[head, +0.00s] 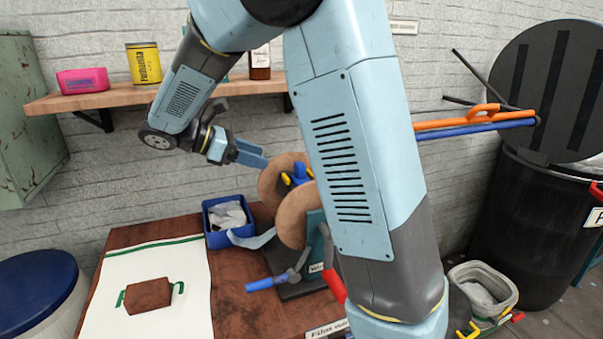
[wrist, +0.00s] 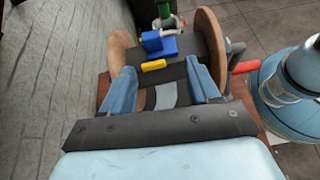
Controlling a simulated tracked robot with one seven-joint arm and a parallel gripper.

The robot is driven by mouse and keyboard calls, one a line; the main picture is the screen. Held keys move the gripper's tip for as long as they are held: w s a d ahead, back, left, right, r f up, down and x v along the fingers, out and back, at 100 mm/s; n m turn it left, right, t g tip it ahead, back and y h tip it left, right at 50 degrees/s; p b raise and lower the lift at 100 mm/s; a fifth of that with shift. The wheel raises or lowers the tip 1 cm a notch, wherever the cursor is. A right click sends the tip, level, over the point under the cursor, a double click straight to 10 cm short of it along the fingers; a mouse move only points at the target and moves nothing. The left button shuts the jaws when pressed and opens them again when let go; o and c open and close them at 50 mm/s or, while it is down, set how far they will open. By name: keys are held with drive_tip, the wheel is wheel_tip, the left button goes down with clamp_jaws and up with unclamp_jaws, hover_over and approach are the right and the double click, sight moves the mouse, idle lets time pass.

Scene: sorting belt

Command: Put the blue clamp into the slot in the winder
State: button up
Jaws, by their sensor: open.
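The winder (head: 293,216) stands on the table, with two round brown discs; they also show in the wrist view (wrist: 211,48). The blue clamp (head: 299,171), with yellow parts, is between the discs. In the wrist view the blue clamp (wrist: 163,47) lies over the dark middle of the winder, with a yellow part on the near side. I cannot tell whether it sits in the slot. My gripper (head: 262,157) is left of the clamp, close to the rear disc. In the wrist view my gripper (wrist: 160,86) is open, its blue fingers apart and short of the clamp.
A blue bin (head: 208,222) with pale film stands left of the winder. A blue-handled crank (head: 265,283) is in front. A brown block (head: 148,295) lies on a white sheet (head: 185,275). A wooden shelf (head: 125,98) runs behind my arm. A black barrel (head: 525,225) stands right.

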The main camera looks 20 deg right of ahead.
drive_tip(key=s+d+r+m+y, duration=0.2)
drive_tip(key=s+d+m+y, duration=0.4)
drive_tip(key=s+d, duration=0.3)
drive_tip(key=s+m+t+y, duration=0.6)
drive_tip(key=s+m, duration=0.5)
drive_tip(key=s, duration=0.3)
drive_tip(key=shift+s+y, duration=0.3)
drive_tip(key=shift+s, duration=0.1)
drive_tip(key=shift+d+r, duration=0.1)
